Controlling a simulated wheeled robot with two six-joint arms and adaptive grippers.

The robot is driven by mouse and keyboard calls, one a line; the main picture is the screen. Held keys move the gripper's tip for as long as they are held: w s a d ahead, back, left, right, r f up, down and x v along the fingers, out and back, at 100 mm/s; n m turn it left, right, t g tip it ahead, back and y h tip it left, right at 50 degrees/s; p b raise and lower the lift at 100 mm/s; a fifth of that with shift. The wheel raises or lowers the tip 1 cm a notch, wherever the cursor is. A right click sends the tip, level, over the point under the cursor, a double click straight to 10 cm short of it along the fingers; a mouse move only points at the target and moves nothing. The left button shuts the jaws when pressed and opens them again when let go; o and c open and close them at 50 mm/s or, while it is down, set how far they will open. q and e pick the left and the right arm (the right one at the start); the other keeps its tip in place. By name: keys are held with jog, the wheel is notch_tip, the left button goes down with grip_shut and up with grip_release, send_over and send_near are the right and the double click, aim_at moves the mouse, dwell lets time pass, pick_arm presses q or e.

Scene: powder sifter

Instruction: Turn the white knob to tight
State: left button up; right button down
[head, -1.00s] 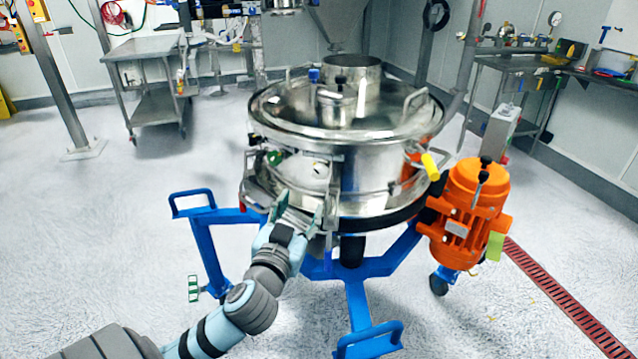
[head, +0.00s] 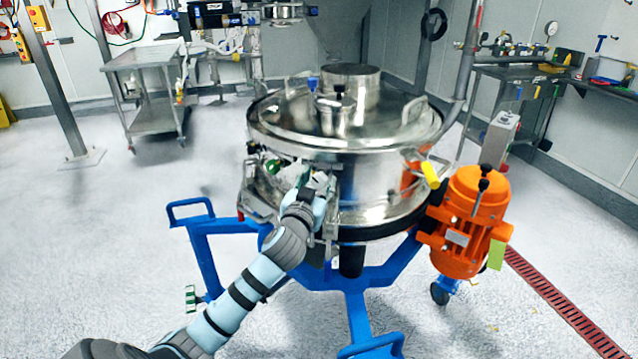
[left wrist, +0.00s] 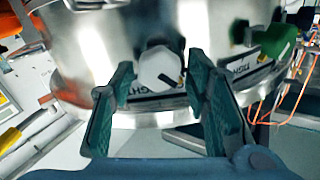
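The white knob (left wrist: 160,68) sits on the side of the steel sifter drum (head: 370,185), with a dark slot or mark at its lower right in the left wrist view. In the head view my left gripper (head: 318,182) is at the drum's front and mostly hides the knob. My right gripper is not in view.
A green knob (left wrist: 277,42) with its own label is to the right in the left wrist view. An orange motor (head: 468,220) hangs at the drum's right. The blue frame (head: 350,280) stands below. A steel cart (head: 150,65) is behind left; open floor lies around.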

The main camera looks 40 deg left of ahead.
pick_arm(q)
jog(key=c, duration=0.6)
jog(key=shift+d, duration=0.25)
jog(key=shift+c, duration=0.8)
jog(key=shift+a, duration=0.25)
jog(key=shift+d+r+m+p, duration=0.1)
jog(key=shift+m+p, duration=0.2)
jog(key=shift+p, duration=0.05)
jog(key=shift+r+m+p, duration=0.1)
jog(key=shift+m+p, duration=1)
jog(key=shift+m, duration=0.1)
jog(key=m+p, duration=0.3)
jog(key=m, duration=0.1)
jog(key=shift+d+m, duration=0.1)
jog(key=shift+m, duration=0.2)
jog(key=m+p, duration=0.2)
jog(key=m, duration=0.3)
jog(key=shift+m+p, duration=0.3)
jog(key=shift+p, duration=0.1)
jog(key=m+p, duration=0.1)
jog(key=m, duration=0.3)
jog(key=shift+w+f+m+p, duration=0.1)
jog(key=shift+f+m+p, duration=0.2)
jog(key=shift+f+p, duration=0.1)
